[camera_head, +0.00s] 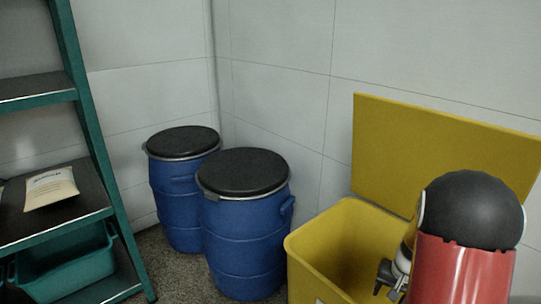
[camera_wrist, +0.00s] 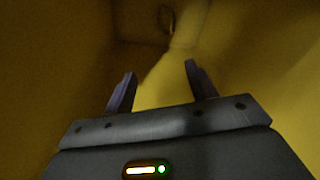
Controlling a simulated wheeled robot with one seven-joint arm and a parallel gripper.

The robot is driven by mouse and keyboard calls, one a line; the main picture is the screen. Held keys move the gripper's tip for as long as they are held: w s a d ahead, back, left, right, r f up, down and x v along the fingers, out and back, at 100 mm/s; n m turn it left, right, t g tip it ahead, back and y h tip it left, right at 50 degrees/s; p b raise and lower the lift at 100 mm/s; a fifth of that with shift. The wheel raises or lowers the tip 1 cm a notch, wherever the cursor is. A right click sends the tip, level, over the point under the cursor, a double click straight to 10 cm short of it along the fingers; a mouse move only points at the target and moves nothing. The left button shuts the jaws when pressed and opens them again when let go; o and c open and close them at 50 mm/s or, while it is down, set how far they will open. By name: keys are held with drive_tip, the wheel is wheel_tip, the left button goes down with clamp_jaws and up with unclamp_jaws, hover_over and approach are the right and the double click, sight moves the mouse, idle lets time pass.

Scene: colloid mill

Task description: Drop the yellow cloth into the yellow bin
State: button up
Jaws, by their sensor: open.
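The yellow bin (camera_head: 325,237) stands at the lower right in the head view, its lid (camera_head: 440,150) raised against the wall. My gripper (camera_head: 381,282) is at the bin's opening, partly hidden by my own arm. In the wrist view my gripper (camera_wrist: 159,72) is open, its two dark fingers apart with nothing held between them. Yellow surfaces of the bin (camera_wrist: 250,50) surround the fingers. A lighter yellow patch shows between and beyond the fingers; I cannot tell whether it is the yellow cloth or bare bin wall.
Two blue drums, one (camera_head: 245,235) in front and one (camera_head: 180,185) behind, with black lids stand left of the bin. A green shelf rack (camera_head: 95,130) at the far left holds a paper bag (camera_head: 50,188) and a teal crate (camera_head: 65,265). Some floor shows between rack and drums.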

drive_tip(key=s+a+r+n+t, duration=0.1)
drive_tip(key=s+a+r, duration=0.2)
drive_tip(key=a+r, duration=0.4)
drive_tip(key=s+a+r+n+t, duration=0.1)
drive_tip(key=s+a+r+n, duration=0.2)
drive_tip(key=r, duration=0.6)
drive_tip(key=s+a+r+t, duration=0.1)
drive_tip(key=s+a+r, duration=0.2)
drive_tip(key=s, duration=0.3)
drive_tip(key=s+a+r+n+t, duration=0.1)
drive_tip(key=s+a+r, duration=0.1)
drive_tip(key=s+a, duration=0.2)
drive_tip(key=s, duration=0.3)
drive_tip(key=shift+r+b, duration=0.4)
